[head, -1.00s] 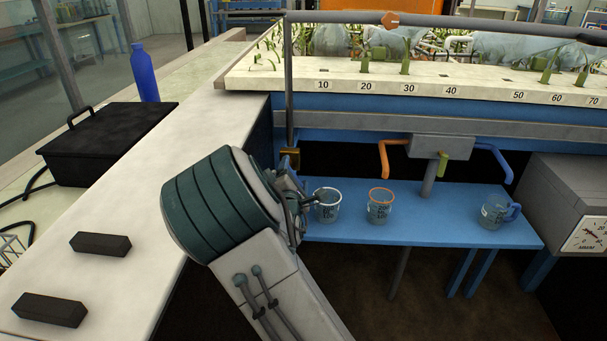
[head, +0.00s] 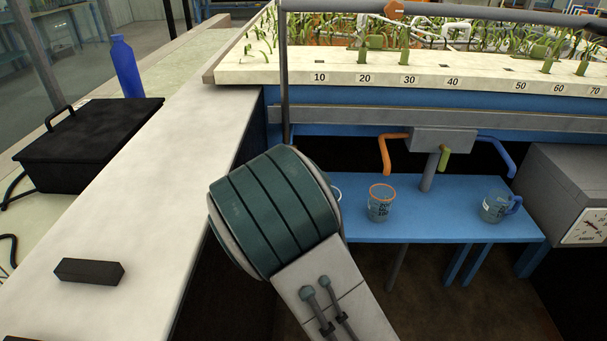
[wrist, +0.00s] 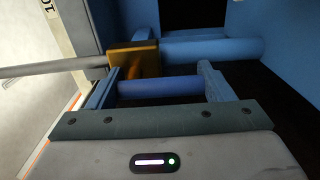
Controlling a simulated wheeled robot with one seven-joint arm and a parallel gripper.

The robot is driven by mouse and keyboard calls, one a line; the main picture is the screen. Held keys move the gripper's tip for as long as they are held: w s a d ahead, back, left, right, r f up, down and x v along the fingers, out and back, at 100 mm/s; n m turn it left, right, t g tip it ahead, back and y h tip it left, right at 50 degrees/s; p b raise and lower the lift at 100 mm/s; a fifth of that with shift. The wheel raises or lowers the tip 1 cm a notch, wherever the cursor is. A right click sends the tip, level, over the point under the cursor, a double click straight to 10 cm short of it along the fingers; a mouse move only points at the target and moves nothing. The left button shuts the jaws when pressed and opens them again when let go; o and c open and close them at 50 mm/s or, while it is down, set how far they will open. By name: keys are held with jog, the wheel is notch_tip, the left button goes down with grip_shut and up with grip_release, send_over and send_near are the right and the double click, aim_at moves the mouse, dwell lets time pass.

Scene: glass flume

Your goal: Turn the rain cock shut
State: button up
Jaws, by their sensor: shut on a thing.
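The rain cock shows in the wrist view as a brass body (wrist: 133,58) on a pipe, with a blue bar-shaped handle (wrist: 160,87) in front of it. My gripper (wrist: 158,86) has one finger at each end of this handle and is shut on it. A thin grey pipe (wrist: 40,70) runs left from the brass body, and a thick blue pipe (wrist: 212,50) lies behind on the right. In the head view my wrist hides the cock and the fingers; the upright grey pipe (head: 284,80) shows above them.
A blue shelf (head: 420,225) holds an orange-rimmed beaker (head: 380,204) and a blue-handled beaker (head: 497,207); another beaker is mostly hidden by my arm. A grey box with orange and blue levers (head: 440,141) stands above. A white ledge (head: 150,205) runs along my left.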

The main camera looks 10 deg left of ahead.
jog(key=shift+f, duration=0.15)
jog(key=o, duration=1.4)
jog(key=shift+s, duration=0.15)
jog(key=s, duration=0.4)
jog(key=s+p, duration=0.1)
jog(key=s, duration=0.4)
jog(key=s+d+p, duration=0.1)
jog(key=s, duration=0.3)
jog(key=shift+s, duration=0.3)
